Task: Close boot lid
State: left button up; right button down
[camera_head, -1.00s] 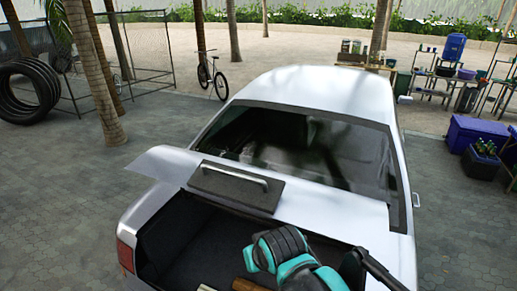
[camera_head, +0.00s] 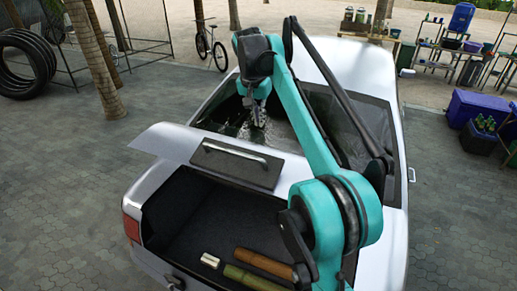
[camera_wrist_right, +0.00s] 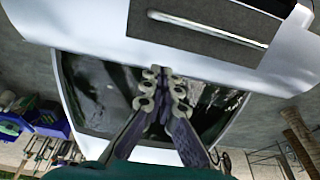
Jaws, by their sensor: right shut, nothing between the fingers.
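The boot lid (camera_head: 165,144) of the silver car stands open above the boot (camera_head: 195,215). A dark panel with a pale bar handle (camera_head: 236,152) is on the lid's inner side. My right arm reaches over the boot and lid, and my right gripper (camera_head: 257,116) points down in front of the rear window, beyond the lid. In the right wrist view my right gripper (camera_wrist_right: 169,78) has its fingers together and empty, over the window, with the tips close to the lid's edge (camera_wrist_right: 85,28). Whether they touch it I cannot tell. My left gripper is not in view.
Inside the boot lie a brown roll (camera_head: 264,263), a green roll (camera_head: 252,278) and a small pale cylinder (camera_head: 210,260). A blue-purple box (camera_head: 478,106) stands on the paving at right. The paving left of the car (camera_head: 60,200) is clear.

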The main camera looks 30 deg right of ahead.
jog(key=x, duration=0.4)
jog(key=p+x, duration=0.1)
jog(key=x, duration=0.4)
jog(key=shift+w+d+f, duration=0.15)
jog(key=shift+d+f, duration=0.05)
jog(key=shift+d, duration=0.1)
jog(key=shift+s+a+f+p, duration=0.65)
jog(key=shift+s+a+f, duration=0.2)
jog(key=shift+a+f, duration=0.15)
jog(key=shift+s+a+f, duration=0.1)
jog(key=shift+s+a, duration=0.3)
jog(key=shift+w+d+f, duration=0.1)
